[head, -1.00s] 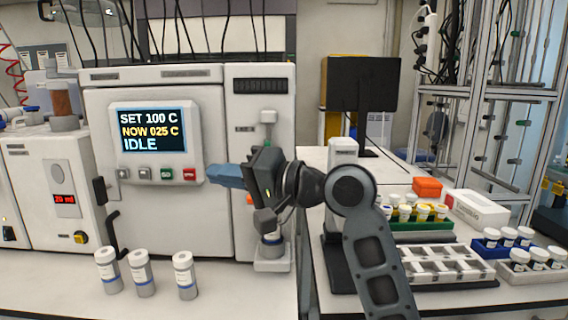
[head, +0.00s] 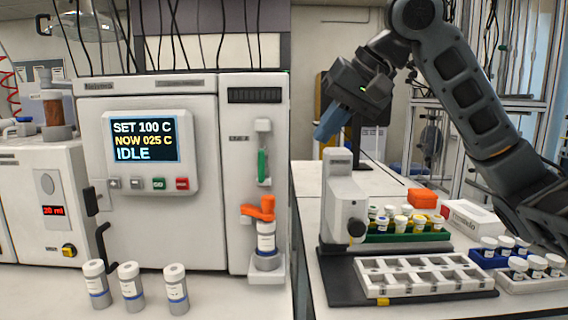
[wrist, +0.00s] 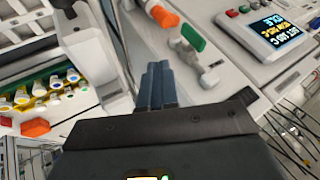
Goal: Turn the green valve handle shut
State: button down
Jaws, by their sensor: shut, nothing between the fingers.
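The green valve handle (head: 262,166) is on the narrow right panel of the white reactor. It hangs upright, lengthwise in line with its pale fitting (head: 263,126). In the wrist view the green handle (wrist: 193,38) shows beyond my fingertips, with clear space between. My gripper (head: 328,130) is shut and empty, raised to the right of the reactor and apart from the handle. Its blue fingers (wrist: 158,85) lie together in the wrist view.
An orange handle (head: 258,208) sits below the green one, above a labelled vial (head: 266,238). Several capped vials (head: 130,287) stand on the bench in front. A white device (head: 343,200), a rack tray (head: 420,277) and vial racks occupy the right bench.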

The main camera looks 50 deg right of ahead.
aim_at(262, 165)
jog(key=w+a+f, duration=0.2)
jog(key=w+f, duration=0.5)
jog(key=w, duration=0.2)
jog(key=shift+a+f, duration=0.15)
jog(key=shift+f, duration=0.25)
